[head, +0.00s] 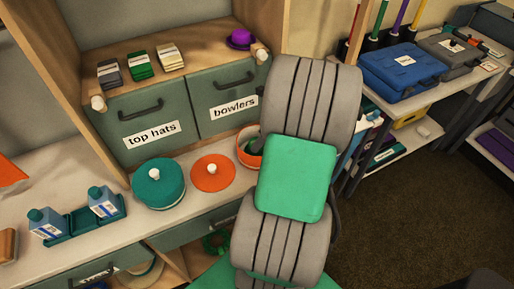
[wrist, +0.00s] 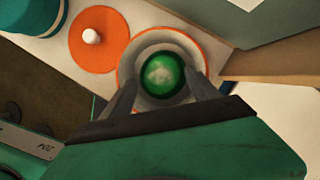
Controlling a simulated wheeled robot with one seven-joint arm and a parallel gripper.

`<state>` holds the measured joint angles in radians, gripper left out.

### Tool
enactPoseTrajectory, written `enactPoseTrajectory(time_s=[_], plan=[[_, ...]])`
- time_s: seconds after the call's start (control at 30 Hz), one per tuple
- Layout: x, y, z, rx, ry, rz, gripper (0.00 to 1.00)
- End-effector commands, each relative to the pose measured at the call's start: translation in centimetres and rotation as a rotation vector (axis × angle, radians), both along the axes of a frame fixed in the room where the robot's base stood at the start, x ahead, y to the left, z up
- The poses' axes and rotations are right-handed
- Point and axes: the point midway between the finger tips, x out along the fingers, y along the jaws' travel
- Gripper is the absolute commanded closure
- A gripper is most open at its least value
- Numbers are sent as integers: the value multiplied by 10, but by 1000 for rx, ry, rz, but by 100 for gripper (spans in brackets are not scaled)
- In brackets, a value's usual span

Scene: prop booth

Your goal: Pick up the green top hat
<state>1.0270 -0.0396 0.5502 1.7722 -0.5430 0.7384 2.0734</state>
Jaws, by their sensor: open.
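The green top hat (wrist: 165,76) shows from above as a round green shape with a pale patch on top. It sits inside an open round orange box with a pale inside (wrist: 134,65). My gripper (wrist: 160,80) is open above the box, with one finger on each side of the hat; I cannot tell whether they touch it. In the head view the orange box (head: 242,155) stands on the counter, partly hidden by my arm, with a bit of the green hat (head: 256,146) showing. My gripper is mostly hidden there.
The orange lid with a white knob (head: 211,178) lies left of the box, and a teal round box (head: 158,190) stands further left. Drawers labelled "top hats" (head: 151,128) and "bowlers" (head: 232,104) rise behind. A purple hat (head: 240,39) sits on the shelf above.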

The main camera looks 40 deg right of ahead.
Motion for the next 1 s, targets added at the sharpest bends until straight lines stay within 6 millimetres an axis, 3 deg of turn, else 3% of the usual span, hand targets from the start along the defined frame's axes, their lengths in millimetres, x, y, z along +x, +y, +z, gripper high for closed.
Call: enactPoseTrajectory(time_s=[0.23,0.5,1.0], plan=[[13,4,-40,1,2,4,31],[15,5,-46,-3,1,3,31],[15,5,-46,-3,1,3,71]])
